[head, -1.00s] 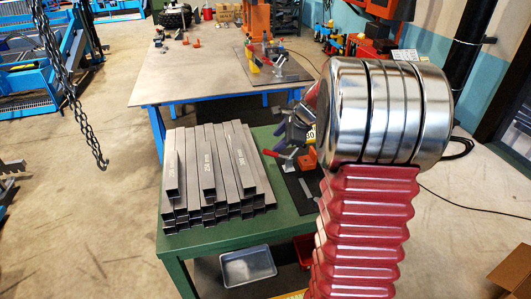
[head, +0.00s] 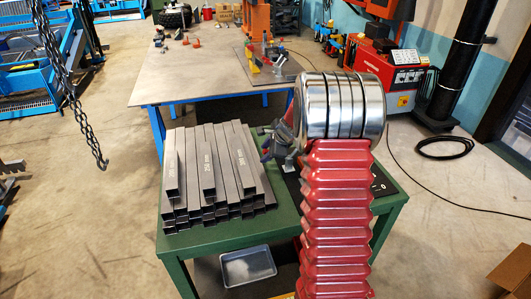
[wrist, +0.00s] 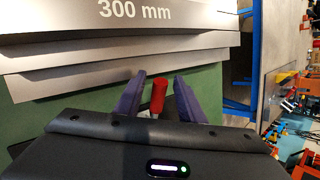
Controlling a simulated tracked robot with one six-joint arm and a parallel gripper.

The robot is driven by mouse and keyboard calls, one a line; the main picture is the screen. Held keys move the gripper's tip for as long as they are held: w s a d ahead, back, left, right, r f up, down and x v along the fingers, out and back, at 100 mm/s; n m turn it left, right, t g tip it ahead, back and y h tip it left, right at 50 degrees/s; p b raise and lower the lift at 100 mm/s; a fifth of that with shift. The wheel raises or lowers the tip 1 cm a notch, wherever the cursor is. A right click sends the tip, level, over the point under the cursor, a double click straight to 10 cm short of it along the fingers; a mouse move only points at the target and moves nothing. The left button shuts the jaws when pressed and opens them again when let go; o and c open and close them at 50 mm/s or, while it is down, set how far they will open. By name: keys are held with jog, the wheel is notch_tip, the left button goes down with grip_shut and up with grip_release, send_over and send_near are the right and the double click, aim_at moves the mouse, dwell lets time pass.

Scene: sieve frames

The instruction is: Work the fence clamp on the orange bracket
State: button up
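The red handle (wrist: 158,95) of a clamp stands between the two purple-blue fingers of my gripper (wrist: 158,84) in the wrist view. The fingers are apart, with a narrow gap on each side of the handle, so the gripper looks open around it. In the head view, my gripper (head: 266,142) is low over the green bench, just right of the tubes. Part of the clamp's metal (head: 290,161) shows beside my arm. My arm hides the orange bracket in the head view, and it is not visible in the wrist view.
Stacked grey square tubes (head: 205,170) lie close left of my gripper on the green bench (head: 225,240). A second table (head: 200,75) behind carries a yellow bracket (head: 251,66) with a clamp. A red machine (head: 400,75) stands at back right.

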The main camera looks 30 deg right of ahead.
jog(key=shift+w+f, duration=0.15)
jog(key=shift+f, duration=0.05)
jog(key=shift+c, duration=0.5)
grip_shut()
